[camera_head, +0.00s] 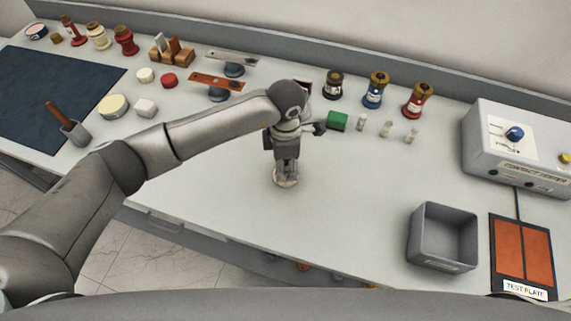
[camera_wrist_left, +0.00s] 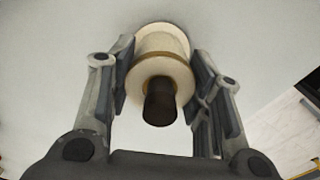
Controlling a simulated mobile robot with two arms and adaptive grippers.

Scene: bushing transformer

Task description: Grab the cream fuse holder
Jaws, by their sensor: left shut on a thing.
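The cream fuse holder (camera_wrist_left: 163,52) stands on the table between the fingers of my left gripper (camera_wrist_left: 159,90). Its cream round body and dark top knob show in the left wrist view. In the head view my left gripper (camera_head: 286,172) points down at mid-table, and only the cream base (camera_head: 285,182) of the holder shows below the fingers. The fingers are shut on the holder, one on each side. Most of the holder is hidden by the gripper in the head view. My right gripper does not show.
Black, blue (camera_head: 376,90) and red (camera_head: 418,100) holders stand behind. A grey bin (camera_head: 443,237), a test plate (camera_head: 522,255) and a tester box (camera_head: 520,140) are at right. The table between gripper and bin is clear.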

